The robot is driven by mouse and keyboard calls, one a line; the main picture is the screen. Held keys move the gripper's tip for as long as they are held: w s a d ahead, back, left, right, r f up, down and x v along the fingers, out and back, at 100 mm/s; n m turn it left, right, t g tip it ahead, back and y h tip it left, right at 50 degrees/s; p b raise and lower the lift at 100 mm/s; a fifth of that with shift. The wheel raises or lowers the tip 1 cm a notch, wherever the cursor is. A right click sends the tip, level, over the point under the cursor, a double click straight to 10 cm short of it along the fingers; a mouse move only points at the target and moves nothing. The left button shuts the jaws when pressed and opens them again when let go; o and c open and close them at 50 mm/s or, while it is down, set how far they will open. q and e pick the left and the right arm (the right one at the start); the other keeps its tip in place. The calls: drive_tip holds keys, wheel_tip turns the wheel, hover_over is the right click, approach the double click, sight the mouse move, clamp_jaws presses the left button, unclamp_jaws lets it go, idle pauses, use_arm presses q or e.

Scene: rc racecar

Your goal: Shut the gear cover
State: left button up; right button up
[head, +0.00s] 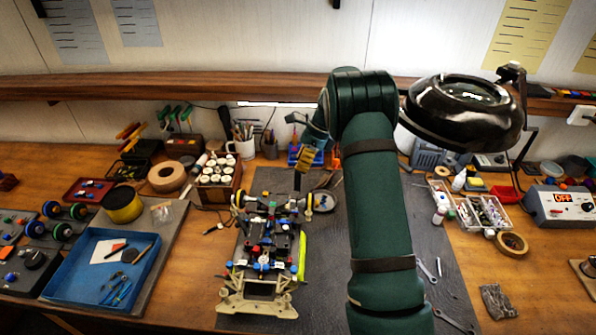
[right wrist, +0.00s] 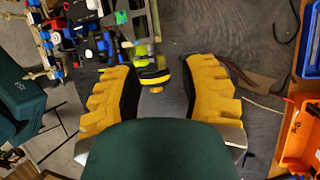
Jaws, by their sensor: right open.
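The racecar chassis (head: 262,250) lies on the dark mat in the head view, with blue, red, black and white parts on top and a yellow-green strip along its right side. I cannot tell which part is the gear cover. My right gripper (head: 305,160) has yellow fingers and hangs past the car's far end. In the right wrist view my right gripper (right wrist: 160,66) is open and empty. A yellow and black rounded part (right wrist: 152,77) of the car shows between its fingertips; contact is not visible. The chassis (right wrist: 95,35) fills the upper left there. My left gripper is not seen.
A blue tray (head: 60,285) with tools is at left, a box of white-capped jars (head: 232,192) behind the car. An orange bin (right wrist: 299,132) stands right of the gripper. Wrenches (head: 428,272) lie on the mat (head: 328,262).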

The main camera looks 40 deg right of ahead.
sight(298, 181)
drive_tip(key=shift+x, duration=1.65)
clamp_jaws()
